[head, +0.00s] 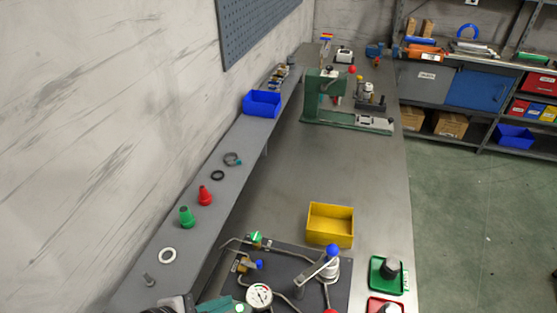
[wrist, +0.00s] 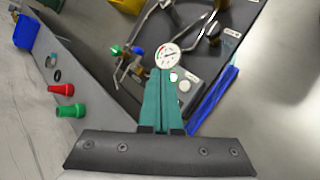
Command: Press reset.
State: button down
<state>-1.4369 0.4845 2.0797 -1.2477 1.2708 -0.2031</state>
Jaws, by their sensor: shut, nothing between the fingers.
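My gripper (wrist: 160,72) has its two teal fingers together with nothing between them. Its tips point at a grey box below a round white pressure gauge (wrist: 168,56). A small green and white button-like part (wrist: 173,77) shows just right of the tips. A pale round button (wrist: 184,86) sits further right on the box. I can read no reset label, so I cannot tell which is reset. Contact with the box cannot be told. In the head view my gripper (head: 230,304) is at the bottom edge, left of the gauge (head: 259,296).
Pipes and a blue-knobbed lever (head: 333,250) rise from the dark panel. A yellow bin (head: 330,225) stands behind it, a green tray (head: 387,274) to the right. A blue ribbed strip (wrist: 214,100) lies right of the fingers. The bench's middle is clear.

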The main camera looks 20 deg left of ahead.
notch_tip(320, 180, down, 6)
jog(key=shift+f, duration=0.25)
dwell(2.0)
jog(key=shift+f, duration=0.4)
jog(key=shift+f, duration=0.4)
dwell(0.6)
jog(key=shift+r, duration=0.85)
notch_tip(320, 180, up, 5)
dwell(0.5)
